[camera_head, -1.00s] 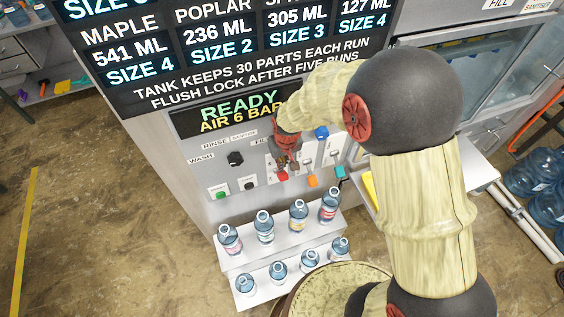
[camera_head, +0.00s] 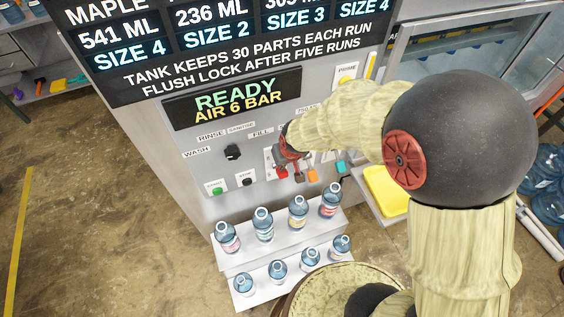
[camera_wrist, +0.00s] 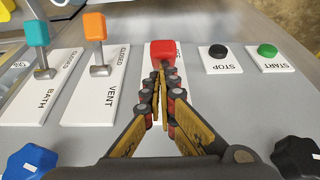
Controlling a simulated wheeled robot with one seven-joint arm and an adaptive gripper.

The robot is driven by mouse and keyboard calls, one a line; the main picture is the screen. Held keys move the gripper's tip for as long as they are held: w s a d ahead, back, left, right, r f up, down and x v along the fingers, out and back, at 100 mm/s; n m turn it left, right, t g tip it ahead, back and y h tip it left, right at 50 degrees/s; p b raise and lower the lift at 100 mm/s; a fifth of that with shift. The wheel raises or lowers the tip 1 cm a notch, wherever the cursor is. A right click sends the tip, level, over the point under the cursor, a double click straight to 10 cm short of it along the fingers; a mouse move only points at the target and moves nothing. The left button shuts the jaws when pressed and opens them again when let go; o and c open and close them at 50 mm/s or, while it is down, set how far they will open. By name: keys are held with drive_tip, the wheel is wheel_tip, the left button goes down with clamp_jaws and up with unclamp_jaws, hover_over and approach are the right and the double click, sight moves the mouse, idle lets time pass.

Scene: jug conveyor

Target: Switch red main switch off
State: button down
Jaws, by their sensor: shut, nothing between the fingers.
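The red main switch (camera_wrist: 163,50) is a red block handle on a white plate, upper middle of the wrist view. Its plate label is mostly hidden behind my fingers. My gripper (camera_wrist: 160,78) is shut and empty, with its fingertips just below the red handle in the picture. I cannot tell whether they touch it. In the head view the red switch (camera_head: 282,173) shows low on the panel, just below my gripper (camera_head: 288,163), whose wrist and fingers cover part of the plate.
Left of the red switch in the wrist view are an orange VENT lever (camera_wrist: 96,27) and a teal BATH lever (camera_wrist: 37,34). Right are the black STOP (camera_wrist: 218,52) and green START (camera_wrist: 267,50) buttons. Bottles (camera_head: 263,225) stand on steps below the panel.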

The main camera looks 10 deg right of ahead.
sight(285, 174)
drive_tip(key=shift+s+d+f+t+b, duration=0.1)
drive_tip(key=shift+s+f+t+b, duration=0.2)
drive_tip(key=shift+s+f+b, duration=0.4)
drive_tip(key=shift+f+b, duration=0.15)
drive_tip(key=shift+b, duration=0.75)
drive_tip(key=t+b, duration=0.1)
drive_tip(key=b, duration=0.1)
drive_tip(key=f+t+b, duration=0.1)
drive_tip(key=b, duration=0.2)
drive_tip(key=s+t+y+b, duration=0.1)
drive_tip(key=b, duration=0.2)
drive_tip(key=shift+s+d+f+t, duration=0.15)
drive_tip(key=shift+f+t, duration=0.1)
drive_tip(key=shift+t, duration=0.15)
drive_tip(key=f+t+b, duration=0.1)
drive_tip(key=b, duration=0.2)
drive_tip(key=s+f+b, duration=0.1)
drive_tip(key=f+b, duration=0.1)
drive_tip(key=b, duration=0.2)
drive_tip(key=shift+s+d+t, duration=0.15)
drive_tip(key=shift+s+t, duration=0.05)
drive_tip(key=shift+t, duration=0.2)
drive_tip(key=shift+w+b, duration=0.1)
drive_tip(key=shift+b, duration=0.2)
drive_tip(key=shift+w+r, duration=0.25)
drive_tip(key=shift+w, duration=0.4)
